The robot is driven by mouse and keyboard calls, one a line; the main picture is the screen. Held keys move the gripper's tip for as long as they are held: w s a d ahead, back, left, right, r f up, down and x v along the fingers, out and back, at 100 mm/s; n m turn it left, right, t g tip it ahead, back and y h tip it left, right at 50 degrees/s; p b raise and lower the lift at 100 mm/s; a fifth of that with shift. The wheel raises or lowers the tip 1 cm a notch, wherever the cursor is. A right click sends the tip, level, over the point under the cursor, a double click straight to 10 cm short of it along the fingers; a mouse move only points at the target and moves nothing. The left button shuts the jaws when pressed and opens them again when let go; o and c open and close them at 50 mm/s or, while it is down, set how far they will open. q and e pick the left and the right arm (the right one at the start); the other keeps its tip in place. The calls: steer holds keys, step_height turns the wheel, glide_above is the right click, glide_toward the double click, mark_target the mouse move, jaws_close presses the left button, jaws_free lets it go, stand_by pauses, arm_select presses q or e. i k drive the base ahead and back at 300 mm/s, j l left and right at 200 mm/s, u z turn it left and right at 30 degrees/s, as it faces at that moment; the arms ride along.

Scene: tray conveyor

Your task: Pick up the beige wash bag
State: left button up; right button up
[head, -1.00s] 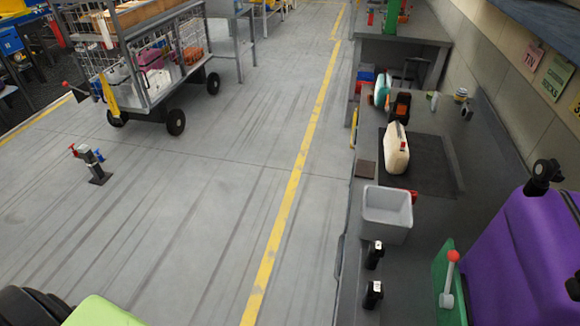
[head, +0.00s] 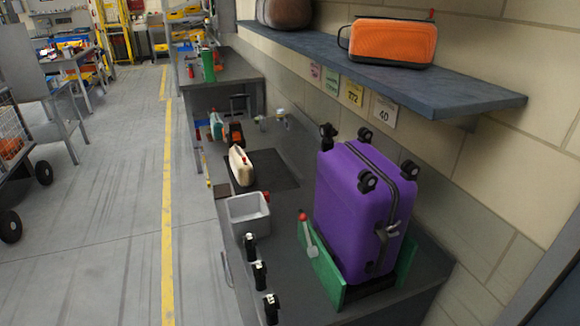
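An orange bag (head: 393,42) with a dark side loop lies farther right on the same shelf. Neither of my grippers is in view.
The wall shelf (head: 450,89) overhangs the bench. A purple suitcase (head: 352,205) stands in a green holder (head: 322,264). A grey bin (head: 247,213) and several black-and-white fittings (head: 260,274) line the bench's left side. The floor (head: 110,225) to the left is open.

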mark_target(244, 174)
steer(key=i+j+z, duration=0.1)
steer(key=j+z, duration=1.3)
steer(key=l, duration=0.1)
